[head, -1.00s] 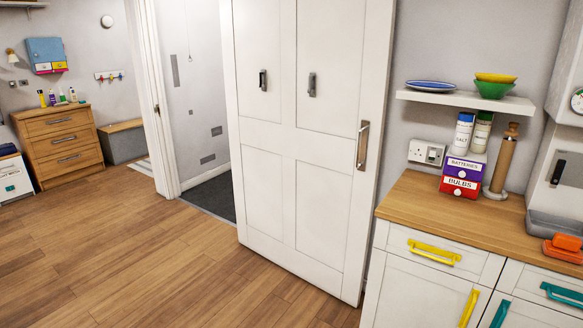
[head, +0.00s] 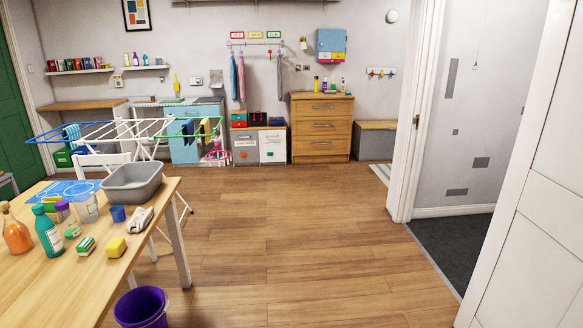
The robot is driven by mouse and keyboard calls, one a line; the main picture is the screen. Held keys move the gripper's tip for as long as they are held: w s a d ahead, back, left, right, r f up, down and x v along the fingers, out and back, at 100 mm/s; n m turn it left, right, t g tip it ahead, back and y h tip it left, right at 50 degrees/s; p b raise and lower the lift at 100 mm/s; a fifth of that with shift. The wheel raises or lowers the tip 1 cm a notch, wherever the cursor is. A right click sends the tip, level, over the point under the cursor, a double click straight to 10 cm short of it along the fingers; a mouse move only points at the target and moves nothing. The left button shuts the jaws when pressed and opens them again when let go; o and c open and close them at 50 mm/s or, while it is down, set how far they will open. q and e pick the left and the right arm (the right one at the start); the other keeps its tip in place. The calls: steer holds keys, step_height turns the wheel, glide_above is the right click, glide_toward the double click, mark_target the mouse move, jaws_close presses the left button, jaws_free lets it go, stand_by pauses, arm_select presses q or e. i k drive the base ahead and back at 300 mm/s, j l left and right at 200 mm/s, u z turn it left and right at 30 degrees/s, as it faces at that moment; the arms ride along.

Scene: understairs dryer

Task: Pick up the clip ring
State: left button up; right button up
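I cannot pick out the clip ring for certain. A small pink ringed object (head: 216,156) shows low at the right end of the drying rack (head: 140,131); it is too small to tell whether it is the clip ring, or whether it hangs or stands. Neither of my grippers is in view.
A wooden table (head: 40,290) with a grey basin (head: 132,182), bottles and sponges stands at the left. A purple bucket (head: 142,307) is on the floor beside it. A white door (head: 540,220) stands at the right. The middle wooden floor (head: 290,235) is clear.

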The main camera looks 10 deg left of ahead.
mark_target(216, 141)
steer(key=i+u, duration=0.5)
steer(key=i, duration=1.4)
